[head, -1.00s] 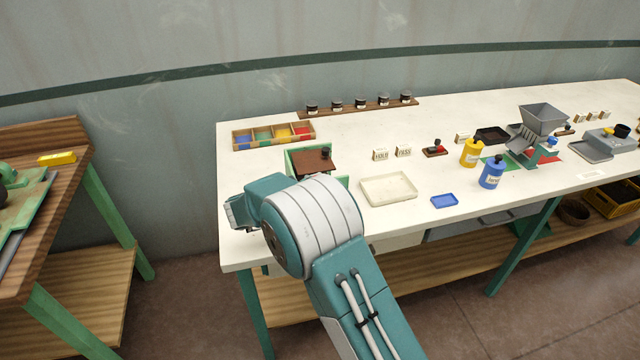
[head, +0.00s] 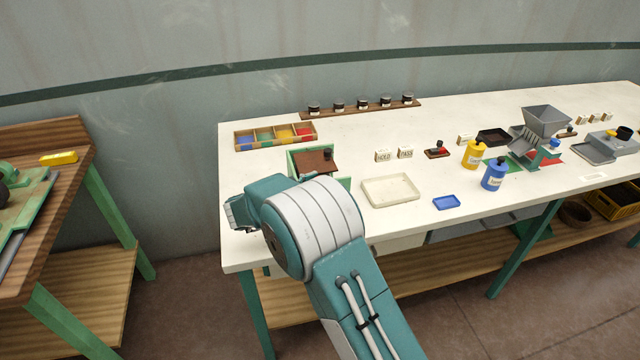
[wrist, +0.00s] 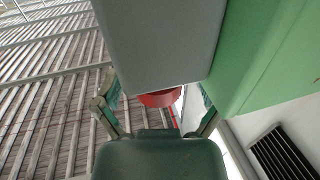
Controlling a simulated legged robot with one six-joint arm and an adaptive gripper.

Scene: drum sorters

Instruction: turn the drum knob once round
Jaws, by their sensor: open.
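The drum sorter, a green frame with a brown top (head: 314,161), stands at the left end of the white bench in the head view, partly behind my arm. In the wrist view a red round part (wrist: 160,98), which looks like the drum knob, shows below a grey block (wrist: 160,45) that hides some of it. My gripper (wrist: 160,108) is open, with one finger on either side of the red part. I cannot tell whether they touch it. In the head view my arm hides the knob and the fingers.
A green panel (wrist: 275,55) is close on the right in the wrist view.

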